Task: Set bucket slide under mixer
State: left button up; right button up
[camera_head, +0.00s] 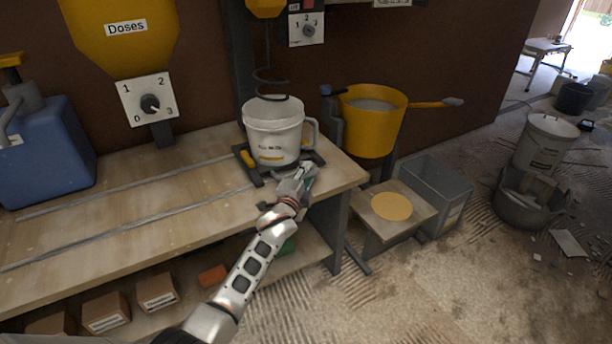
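The white bucket (273,148) with a handle on its right stands upright on the dark bucket slide (255,178) at the right end of the wooden bench. The mixer (265,7) shows its yellow underside at the top edge, and its dark spiral whisk (268,78) hangs above the bucket's mouth. Whether the whisk tip dips inside the rim is unclear. My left gripper (303,173) is at the front right edge of the slide, just below the bucket. Its fingers are small and partly hidden, so their opening is unclear. My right gripper is not in view.
Two metal rails (130,228) run along the bench (60,220). A blue canister (50,150) and a yellow doses hopper (120,35) are at the left. A yellow bucket (372,130) hangs right of the bench, above a small stand (372,222) and grey bin (455,190). Mid-bench is clear.

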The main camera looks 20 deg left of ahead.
pick_arm(q)
jog(key=shift+s+a, duration=0.1)
jog(key=shift+s, duration=0.55)
jog(key=s+d+r, duration=0.1)
jog(key=s, duration=0.9)
jog(key=shift+s+r, duration=0.3)
jog(key=shift+r, duration=0.05)
